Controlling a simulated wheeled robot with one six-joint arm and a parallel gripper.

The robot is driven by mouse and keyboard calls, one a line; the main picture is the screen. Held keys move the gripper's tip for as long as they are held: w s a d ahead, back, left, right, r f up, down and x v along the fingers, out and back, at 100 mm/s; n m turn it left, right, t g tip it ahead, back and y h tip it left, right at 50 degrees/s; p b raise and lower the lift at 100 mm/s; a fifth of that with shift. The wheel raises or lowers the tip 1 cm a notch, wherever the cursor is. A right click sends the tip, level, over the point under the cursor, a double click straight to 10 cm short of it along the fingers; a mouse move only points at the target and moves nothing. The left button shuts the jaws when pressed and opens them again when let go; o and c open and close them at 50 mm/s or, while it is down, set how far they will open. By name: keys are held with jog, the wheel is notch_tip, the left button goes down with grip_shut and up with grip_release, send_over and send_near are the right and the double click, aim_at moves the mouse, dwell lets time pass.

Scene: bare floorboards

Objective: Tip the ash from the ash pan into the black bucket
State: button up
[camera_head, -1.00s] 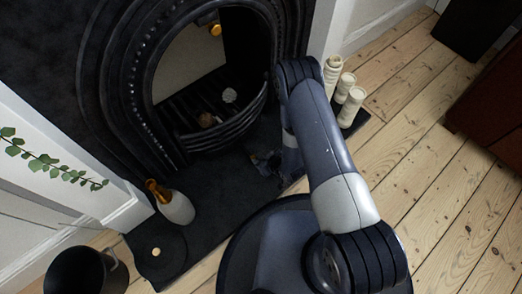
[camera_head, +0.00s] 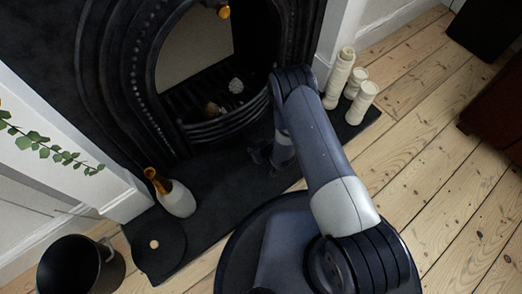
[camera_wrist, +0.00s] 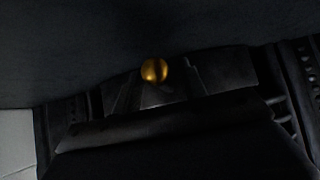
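The black bucket (camera_head: 112,268) stands on the floor at the bottom left of the head view, left of the hearth. My gripper (camera_head: 259,153) is low over the dark hearth, in front of the fireplace grate and partly hidden by my arm. In the wrist view, a round brass knob (camera_wrist: 155,70) shows ahead against dark metal. My gripper's dark fingers (camera_wrist: 160,92) seem to stand apart on either side below the knob, with nothing seen between them. I cannot make out the ash pan or its ash clearly; the knob may belong to it.
A white bottle-shaped vase with an orange neck (camera_head: 177,198) and a dark round plate (camera_head: 158,252) are on the hearth (camera_head: 215,205) toward the bucket. Cream candles (camera_head: 340,78) stand at its right end. The grate (camera_head: 225,125) rises behind my gripper.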

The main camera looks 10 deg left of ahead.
jog(key=shift+w+a+f, duration=0.2)
jog(key=shift+a+f, duration=0.05)
jog(key=shift+f, duration=0.1)
grip_shut()
dwell(0.3)
